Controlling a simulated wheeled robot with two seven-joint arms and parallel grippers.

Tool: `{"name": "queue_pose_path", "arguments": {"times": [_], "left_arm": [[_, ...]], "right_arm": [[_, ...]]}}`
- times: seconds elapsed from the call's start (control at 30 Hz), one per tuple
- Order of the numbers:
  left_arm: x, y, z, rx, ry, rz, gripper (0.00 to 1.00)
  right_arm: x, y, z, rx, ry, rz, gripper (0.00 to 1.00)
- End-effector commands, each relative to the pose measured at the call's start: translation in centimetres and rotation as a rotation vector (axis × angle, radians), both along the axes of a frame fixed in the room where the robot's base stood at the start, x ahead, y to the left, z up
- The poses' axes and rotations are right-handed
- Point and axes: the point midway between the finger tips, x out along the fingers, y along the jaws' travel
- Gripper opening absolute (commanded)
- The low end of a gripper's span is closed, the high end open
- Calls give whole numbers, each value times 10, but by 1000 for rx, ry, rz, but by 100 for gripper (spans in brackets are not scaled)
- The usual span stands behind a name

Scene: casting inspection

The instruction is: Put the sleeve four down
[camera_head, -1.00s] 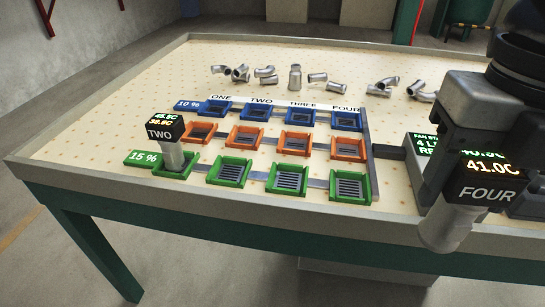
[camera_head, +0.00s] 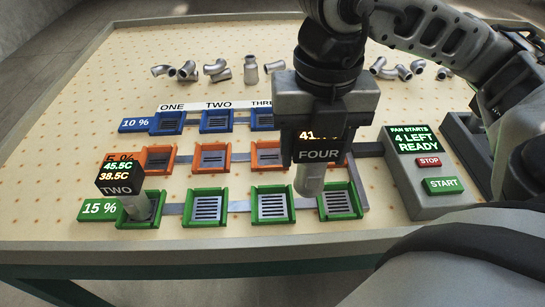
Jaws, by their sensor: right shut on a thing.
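Sleeve four, a grey metal cylinder (camera_head: 311,180) under a black FOUR display (camera_head: 318,154), is held upright in my right gripper (camera_head: 320,128). The gripper is shut on it at the top. In the picture its lower end overlaps the gap between the third green cradle (camera_head: 255,192) and the fourth green cradle (camera_head: 325,203). It seems to hang above them; the exact height is hard to tell. Both cradles look empty. Sleeve two (camera_head: 146,206), with a TWO display, stands in the first green cradle. My left gripper is out of view.
The second green cradle (camera_head: 193,205) is empty, as are the visible orange (camera_head: 196,159) and blue (camera_head: 202,122) cradles. My gripper hides the fourth ones there. A fan control box (camera_head: 425,205) reads 4 LEFT READY at right. Metal pipe fittings (camera_head: 250,70) lie behind.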

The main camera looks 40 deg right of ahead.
Motion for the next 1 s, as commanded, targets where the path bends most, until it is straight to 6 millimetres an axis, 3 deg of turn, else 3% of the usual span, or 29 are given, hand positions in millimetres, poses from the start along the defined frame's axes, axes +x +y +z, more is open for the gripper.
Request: {"name": "queue_pose_path", "arguments": {"times": [0.13,0.33,0.47,0.73,1.0], "left_arm": [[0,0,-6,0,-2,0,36],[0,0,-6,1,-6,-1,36],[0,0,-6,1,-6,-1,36],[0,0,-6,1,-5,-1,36],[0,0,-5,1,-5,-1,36]], "right_arm": [[25,15,-31,1,2,2,21],[44,24,-54,2,-5,0,21],[49,27,-60,2,-3,1,21],[53,29,-94,-1,-3,0,21],[54,29,-97,1,-6,1,21]]}}
